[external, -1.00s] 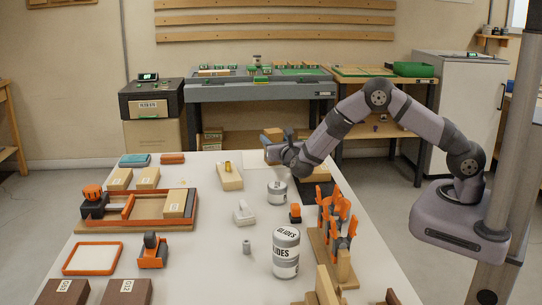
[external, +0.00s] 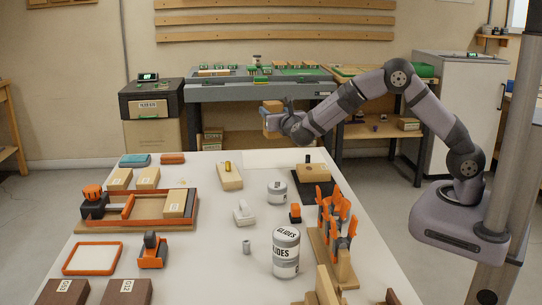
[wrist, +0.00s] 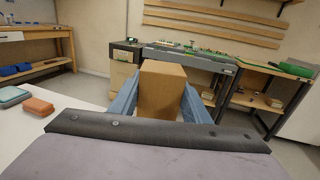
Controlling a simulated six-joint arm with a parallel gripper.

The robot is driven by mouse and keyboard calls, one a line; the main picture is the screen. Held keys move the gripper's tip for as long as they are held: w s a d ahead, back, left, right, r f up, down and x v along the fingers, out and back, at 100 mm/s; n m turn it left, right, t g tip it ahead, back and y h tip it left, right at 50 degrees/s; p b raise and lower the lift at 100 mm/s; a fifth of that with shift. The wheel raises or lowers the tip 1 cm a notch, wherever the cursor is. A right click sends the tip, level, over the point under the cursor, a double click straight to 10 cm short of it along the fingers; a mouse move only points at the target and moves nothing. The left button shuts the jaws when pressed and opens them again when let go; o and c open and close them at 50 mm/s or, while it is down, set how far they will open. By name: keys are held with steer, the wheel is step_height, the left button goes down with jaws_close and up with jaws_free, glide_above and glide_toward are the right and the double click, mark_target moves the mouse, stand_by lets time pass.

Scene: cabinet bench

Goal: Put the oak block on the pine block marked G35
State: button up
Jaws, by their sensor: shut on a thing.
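My gripper (external: 272,117) is shut on a brown wooden block, likely the oak block (external: 272,106), and holds it high above the far end of the table. In the wrist view the oak block (wrist: 162,90) sits upright between the two blue-grey fingers. Pale pine blocks with small labels stand on the left: two side by side, the left one (external: 120,178) and the right one (external: 148,177), and a third (external: 177,203) in the orange-edged wooden frame. Their labels are too small to read, so I cannot tell which is G35.
A pale block with a brass knob (external: 229,178) stands mid-table. Another knobbed block (external: 311,172) rests on a black mat. Two cans, the larger (external: 286,252), and an orange clamp rack (external: 335,225) stand right of centre. Dark labelled blocks (external: 65,291) lie at the front left.

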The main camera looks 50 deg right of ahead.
steer(key=s+a+r+n+t+y+p, duration=0.1)
steer(key=s+a+r+y+p, duration=0.15)
steer(key=a+p, duration=0.3)
steer(key=s+a+r+n+t+y+p, duration=0.1)
steer(key=s+a+r+p, duration=0.25)
steer(key=a, duration=0.35)
steer(key=s+d+f+m+g+h, duration=0.1)
steer(key=s+d+m+g+h, duration=0.15)
steer(key=s+d, duration=0.35)
steer(key=s+d+f+m+g+h, duration=0.2)
steer(key=s+d+h, duration=0.2)
steer(key=s+d, duration=0.2)
steer(key=shift+w+a+f+p, duration=0.15)
steer(key=shift+f+p, duration=0.3)
steer(key=shift+f, duration=1.95)
steer(key=shift+w+a+f+p, duration=0.15)
steer(key=shift+f+p, duration=0.25)
steer(key=shift+f, duration=1.95)
steer(key=shift+s+f, duration=0.1)
steer(key=o, duration=1.2)
steer(key=shift+o, duration=0.2)
steer(key=shift+s+a, duration=0.1)
